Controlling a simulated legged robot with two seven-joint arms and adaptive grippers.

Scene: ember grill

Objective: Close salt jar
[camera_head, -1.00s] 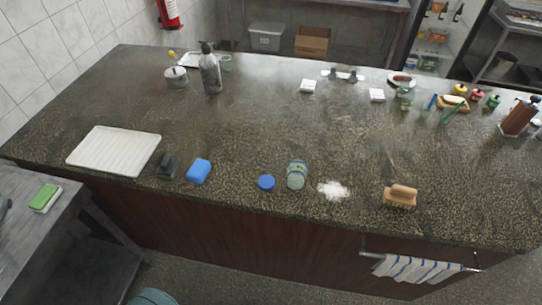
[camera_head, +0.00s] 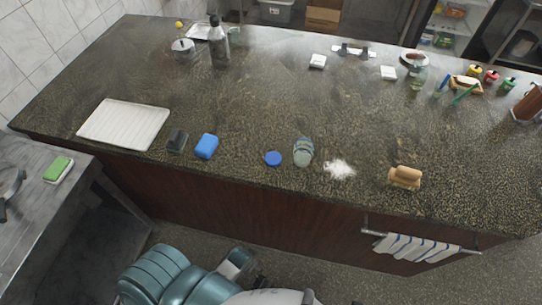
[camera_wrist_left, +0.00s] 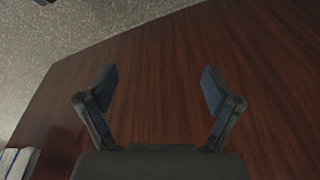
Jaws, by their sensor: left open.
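The salt jar (camera_head: 303,153) is a small clear glass jar near the front edge of the counter in the head view. It looks open. A round blue lid (camera_head: 273,159) lies on the counter just left of it, apart from it. My left gripper (camera_wrist_left: 156,88) is open and empty in the left wrist view, facing the brown wood front of the counter. In the head view my arm shows low at the bottom, in front of the counter. The jar and lid are not in the wrist view. My right gripper is not in view.
White salt (camera_head: 340,169) is spilled right of the jar, with a wooden brush (camera_head: 405,177) beyond it. A blue sponge (camera_head: 206,146) and a dark block (camera_head: 177,140) are left of the lid. A striped towel (camera_head: 415,247) hangs on the front rail. The counter behind the jar is clear.

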